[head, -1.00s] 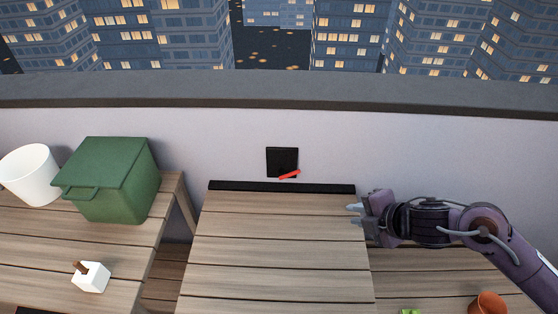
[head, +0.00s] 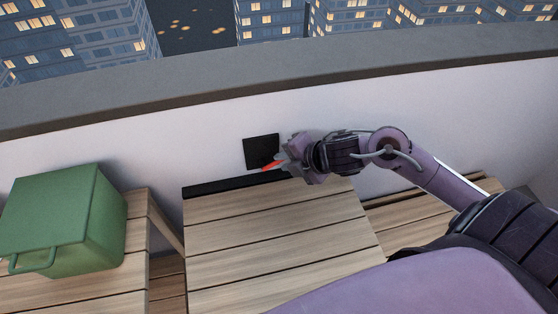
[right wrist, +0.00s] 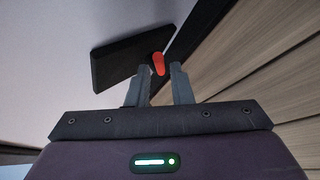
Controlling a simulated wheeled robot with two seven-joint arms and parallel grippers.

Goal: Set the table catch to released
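The table catch is a black square plate (head: 260,151) on the pale wall, just above the black strip at the back of the folding table top. Its red lever (head: 270,165) points right and slightly up in the head view. My right gripper (head: 284,161) is at the lever's right end. In the right wrist view the red lever (right wrist: 158,64) lies between and just beyond the two open fingertips, with the black plate (right wrist: 130,62) behind it. I cannot tell whether a finger touches the lever. My left gripper is not in view.
The slatted wooden table top (head: 260,240) is clear below the catch. A green lidded box (head: 65,215) stands on a side table at the left. The wall's grey ledge (head: 300,72) runs behind, with a city beyond.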

